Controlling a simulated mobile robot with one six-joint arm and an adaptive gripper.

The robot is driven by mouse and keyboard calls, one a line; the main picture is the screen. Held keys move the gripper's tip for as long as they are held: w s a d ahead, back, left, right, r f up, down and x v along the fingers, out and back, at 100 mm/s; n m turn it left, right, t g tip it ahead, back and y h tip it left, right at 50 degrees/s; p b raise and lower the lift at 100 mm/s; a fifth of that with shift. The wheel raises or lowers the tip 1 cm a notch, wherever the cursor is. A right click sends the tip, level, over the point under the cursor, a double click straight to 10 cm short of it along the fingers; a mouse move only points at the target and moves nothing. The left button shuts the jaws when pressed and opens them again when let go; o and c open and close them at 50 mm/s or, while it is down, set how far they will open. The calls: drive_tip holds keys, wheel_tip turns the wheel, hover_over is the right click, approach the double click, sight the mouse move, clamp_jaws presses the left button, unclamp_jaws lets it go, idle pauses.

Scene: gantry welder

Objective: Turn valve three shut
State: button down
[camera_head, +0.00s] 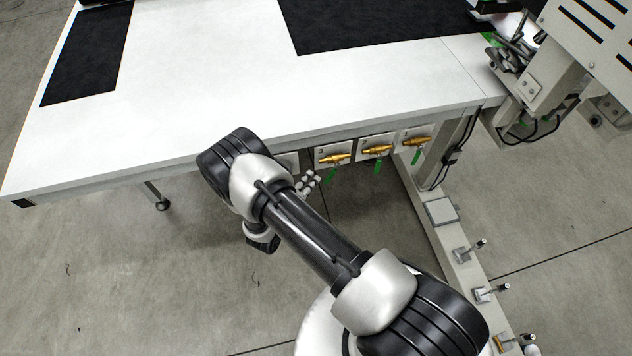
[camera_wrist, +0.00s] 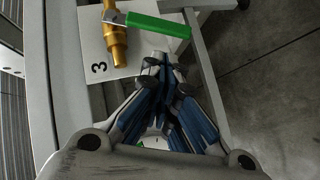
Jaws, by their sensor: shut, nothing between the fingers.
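Valve three has a brass body (camera_head: 333,158) on a white plate marked 3 under the table's front edge. Its green handle (camera_head: 331,177) hangs down, across the line of the body. In the wrist view the brass body (camera_wrist: 116,45) and green handle (camera_wrist: 158,25) show at the top, beside the number 3. My gripper (camera_head: 309,181) is just left of the handle in the head view. In the wrist view my gripper (camera_wrist: 163,62) has its fingertips together and empty, a little below the handle. I see a gap there, but cannot judge depth.
Valve two (camera_head: 376,150) and valve one (camera_head: 415,142) sit to the right, with green handles hanging down. Another plate (camera_head: 288,161) is partly hidden behind my arm. The white table (camera_head: 210,90) is above; a floor rail (camera_head: 440,212) runs at right.

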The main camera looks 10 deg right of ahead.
sight(330, 176)
drive_tip(key=shift+d+f, duration=0.2)
drive_tip(key=shift+d, duration=0.3)
drive_tip(key=shift+d+f, duration=0.15)
drive_tip(key=shift+d, duration=0.3)
drive_tip(key=shift+d+f+b, duration=1.05)
drive_tip(key=shift+f+b, duration=0.1)
drive_tip(key=shift+a, duration=0.1)
